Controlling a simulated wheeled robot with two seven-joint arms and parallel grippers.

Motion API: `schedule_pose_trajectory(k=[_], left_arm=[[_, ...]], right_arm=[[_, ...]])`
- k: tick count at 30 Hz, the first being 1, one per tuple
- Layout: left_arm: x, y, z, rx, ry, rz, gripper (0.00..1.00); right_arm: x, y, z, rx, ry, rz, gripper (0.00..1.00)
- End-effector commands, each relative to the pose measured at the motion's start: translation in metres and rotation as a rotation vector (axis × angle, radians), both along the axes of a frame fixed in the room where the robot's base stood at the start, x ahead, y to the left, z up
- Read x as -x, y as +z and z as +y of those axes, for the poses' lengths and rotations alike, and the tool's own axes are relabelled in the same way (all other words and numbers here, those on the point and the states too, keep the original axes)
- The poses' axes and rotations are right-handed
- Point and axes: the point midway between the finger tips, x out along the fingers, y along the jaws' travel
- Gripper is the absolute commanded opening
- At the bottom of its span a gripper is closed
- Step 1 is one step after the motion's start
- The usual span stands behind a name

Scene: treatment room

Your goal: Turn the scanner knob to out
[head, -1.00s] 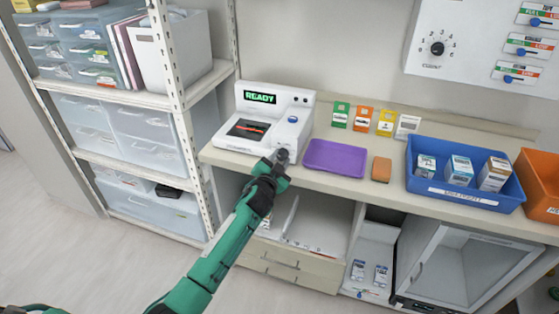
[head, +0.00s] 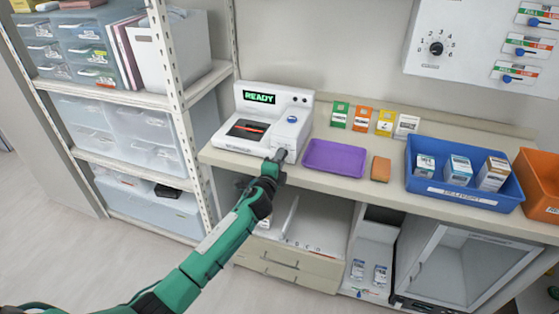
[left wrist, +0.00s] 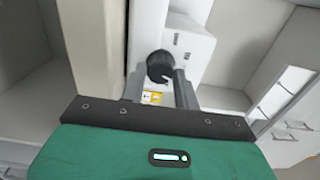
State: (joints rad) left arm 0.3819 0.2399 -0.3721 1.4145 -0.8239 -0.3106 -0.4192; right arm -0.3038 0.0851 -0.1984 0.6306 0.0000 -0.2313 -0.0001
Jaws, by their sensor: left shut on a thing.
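The white scanner (head: 255,132) stands on the counter and its small screen reads READY. Its black knob (left wrist: 160,66) is on the front face of the scanner's right-hand part and has a white pointer mark. My left gripper (head: 278,156) is at that front face, and in the left wrist view its two fingers (left wrist: 160,88) stand on either side of the knob, shut on it. In the head view the knob is hidden behind the gripper. My right gripper is not in view.
A purple tray (head: 335,158) and an orange-brown block (head: 381,169) lie right of the scanner. A blue bin (head: 464,189) with several boxes stands farther right. Small coloured cards stand behind the tray. A shelf post (head: 176,95) rises at the left.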

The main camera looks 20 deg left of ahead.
Motion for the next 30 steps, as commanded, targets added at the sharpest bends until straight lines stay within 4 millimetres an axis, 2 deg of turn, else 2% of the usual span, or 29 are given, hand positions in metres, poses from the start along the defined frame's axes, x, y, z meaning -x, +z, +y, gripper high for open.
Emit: schedule_pose_trajectory(k=[18,30], left_arm=[[0.000,-0.002,0.000,-0.559,-0.002,-0.017,0.08],[0.001,-0.004,0.001,-0.758,-0.002,-0.023,0.08]], right_arm=[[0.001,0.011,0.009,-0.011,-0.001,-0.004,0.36],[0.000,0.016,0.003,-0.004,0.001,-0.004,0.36]])
